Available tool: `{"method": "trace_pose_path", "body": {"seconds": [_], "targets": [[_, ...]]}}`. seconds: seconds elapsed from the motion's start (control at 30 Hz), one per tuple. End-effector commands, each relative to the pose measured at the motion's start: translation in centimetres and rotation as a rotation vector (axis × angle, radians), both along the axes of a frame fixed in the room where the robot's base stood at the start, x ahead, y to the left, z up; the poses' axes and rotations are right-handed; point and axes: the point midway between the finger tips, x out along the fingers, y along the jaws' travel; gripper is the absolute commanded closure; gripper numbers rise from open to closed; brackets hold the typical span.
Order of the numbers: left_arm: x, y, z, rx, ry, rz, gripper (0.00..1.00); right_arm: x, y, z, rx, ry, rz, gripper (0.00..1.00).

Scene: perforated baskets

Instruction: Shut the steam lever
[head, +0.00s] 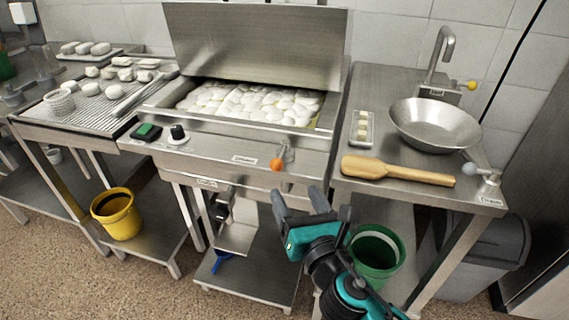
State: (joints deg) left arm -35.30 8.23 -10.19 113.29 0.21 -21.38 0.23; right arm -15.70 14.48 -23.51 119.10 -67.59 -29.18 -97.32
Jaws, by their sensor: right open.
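A lever with an orange ball knob (277,164) sits on the front panel of the steel steamer (215,150), beside a small label too blurred to read surely. The knob hangs at the lower end of its short arm. My right gripper (299,197) is open and empty, below and a little right of the orange knob, apart from it. A second lever with a grey ball knob (468,168) is on the right counter's front corner, near another small label. My left gripper is out of view.
The steamer holds many white buns (250,101) under its raised lid (255,45). A wooden paddle (395,171) and metal bowl (435,124) are on the right counter. A green bucket (398,236) and yellow bucket (117,212) stand lower down.

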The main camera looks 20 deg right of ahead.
Motion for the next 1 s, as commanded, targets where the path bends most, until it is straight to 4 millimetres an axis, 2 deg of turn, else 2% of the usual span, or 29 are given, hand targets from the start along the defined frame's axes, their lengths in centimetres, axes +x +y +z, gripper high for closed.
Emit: {"method": "trace_pose_path", "body": {"seconds": [0.3, 0.5, 0.7, 1.0], "targets": [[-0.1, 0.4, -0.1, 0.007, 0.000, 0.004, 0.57, 6.3, 0.0, 0.2, 0.003, -0.002, 0.000, 0.31], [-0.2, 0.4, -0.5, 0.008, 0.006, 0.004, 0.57, 9.4, 0.0, 0.0, 0.005, 0.000, -0.001, 0.31], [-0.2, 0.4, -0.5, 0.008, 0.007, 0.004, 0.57, 10.9, -0.1, 0.0, 0.005, 0.001, -0.001, 0.31], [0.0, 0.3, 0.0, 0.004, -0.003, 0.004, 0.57, 11.0, -0.1, 0.0, 0.006, 0.002, 0.000, 0.31]]}}
